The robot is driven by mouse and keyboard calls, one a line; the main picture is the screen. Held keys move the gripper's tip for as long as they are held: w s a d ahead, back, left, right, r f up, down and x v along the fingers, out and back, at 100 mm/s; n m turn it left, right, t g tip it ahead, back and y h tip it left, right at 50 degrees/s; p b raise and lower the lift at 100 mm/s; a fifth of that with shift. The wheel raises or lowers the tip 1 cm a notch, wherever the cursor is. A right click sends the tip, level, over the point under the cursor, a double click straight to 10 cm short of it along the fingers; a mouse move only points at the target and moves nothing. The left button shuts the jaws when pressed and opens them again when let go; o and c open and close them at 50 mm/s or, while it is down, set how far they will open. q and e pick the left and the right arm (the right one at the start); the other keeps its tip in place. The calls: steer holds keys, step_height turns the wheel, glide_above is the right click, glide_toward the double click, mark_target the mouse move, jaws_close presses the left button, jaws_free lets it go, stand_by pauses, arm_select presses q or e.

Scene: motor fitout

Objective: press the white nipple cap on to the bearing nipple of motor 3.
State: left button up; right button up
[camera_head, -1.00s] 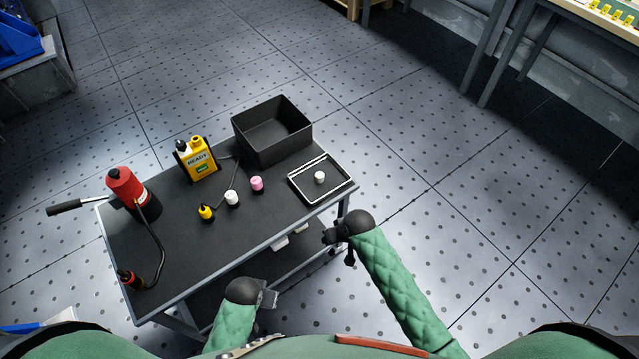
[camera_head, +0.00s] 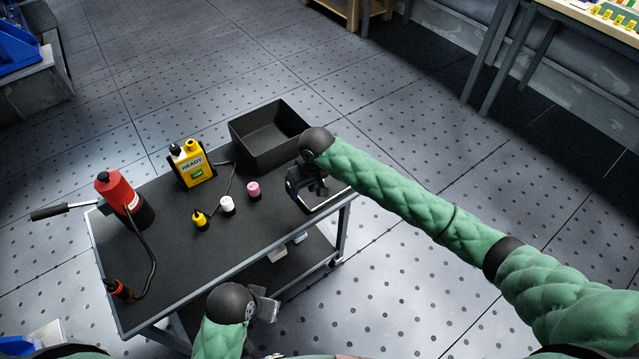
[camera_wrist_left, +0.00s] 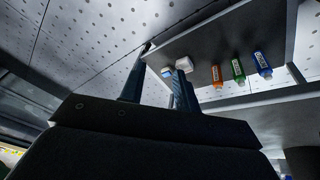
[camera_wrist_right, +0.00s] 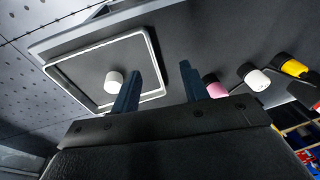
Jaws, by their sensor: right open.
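A small white cap (camera_wrist_right: 114,82) stands in the shallow tray (camera_wrist_right: 60,72) in the right wrist view. In the head view my right gripper (camera_head: 308,188) hangs over the tray and hides the cap. My right gripper (camera_wrist_right: 158,82) is open and empty, with the cap just left of its left finger in the wrist view. My left gripper (camera_head: 268,304) is low in front of the cart. Its fingers (camera_wrist_left: 160,62) stand apart with nothing between them in the left wrist view. Neither motor 3 nor its bearing nipple is in view.
A black bin (camera_head: 268,140) stands behind the tray. Left on the cart (camera_head: 170,250) are a pink-capped item (camera_head: 254,190), a white-topped one (camera_head: 227,205), a yellow one (camera_head: 200,219), a yellow READY unit (camera_head: 191,167) and a red tool (camera_head: 120,190).

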steer(key=w+d, duration=0.1)
steer(key=w, duration=0.1)
steer(key=w+d+r+h, duration=0.1)
steer(key=w+d, duration=0.1)
steer(key=w, duration=0.1)
steer(key=w+d+r+m+h, duration=0.1)
steer(key=w+d, duration=0.1)
steer(key=shift+w+d+r, duration=0.15)
steer(key=shift+w, duration=0.1)
steer(key=shift+f, duration=1.25)
steer(key=f, duration=0.2)
steer(key=a+f+p, duration=0.1)
steer(key=f, duration=0.1)
steer(key=shift+f, duration=0.55)
arm_select(q)
steer(key=s+r, duration=0.1)
steer(key=r, duration=0.1)
steer(key=shift+s+r+g, duration=0.35)
steer(key=shift+g, duration=0.05)
arm_select(e)
steer(key=c, duration=0.9)
